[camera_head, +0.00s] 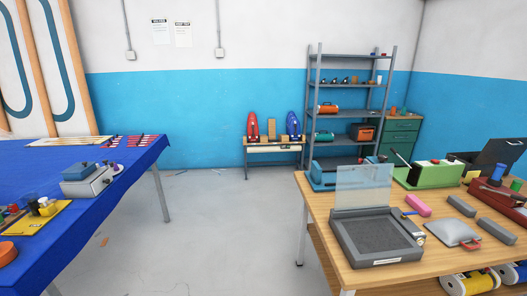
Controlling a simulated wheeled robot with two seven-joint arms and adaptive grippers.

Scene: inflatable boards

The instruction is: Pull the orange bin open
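A small boxy orange item (361,131) with dark edges sits on a middle tier of the grey metal shelf (312,95) at the back right. It is the most bin-like orange thing in view. It is too small to tell whether it is open or shut, or whether it has a handle. Neither of my grippers shows in the head view.
A wooden workbench (330,205) with a clear-lidded grey case (378,238) fills the right. A blue-covered table (45,170) stands at the left. Grey floor (220,235) lies open between them. A low table (273,148) and green drawers (398,137) stand at the back.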

